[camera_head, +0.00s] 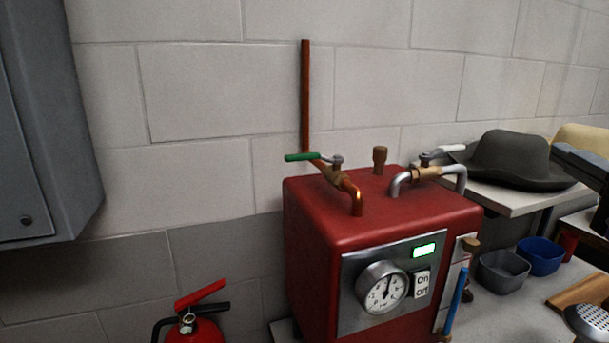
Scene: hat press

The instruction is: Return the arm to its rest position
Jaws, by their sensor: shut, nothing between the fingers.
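I cannot make out my gripper or its fingertips in the head view. A dark angular part (585,165) enters at the right edge, cut off by the frame; I cannot tell whether it belongs to my arm. The red boiler (315,255) stands in the middle with a dial gauge (383,288), a lit green display and an On/Off switch (422,283). On its top are a green-handled valve (318,158) on a copper pipe and a white-handled valve (440,152) on a silver pipe.
A dark hat (510,158) lies on a pale shelf (515,200) at right. Below are a grey bowl (503,271), a blue bowl (541,256) and a wooden board (580,290). A grey cabinet (45,130) hangs at left, and a fire extinguisher (197,332) stands below.

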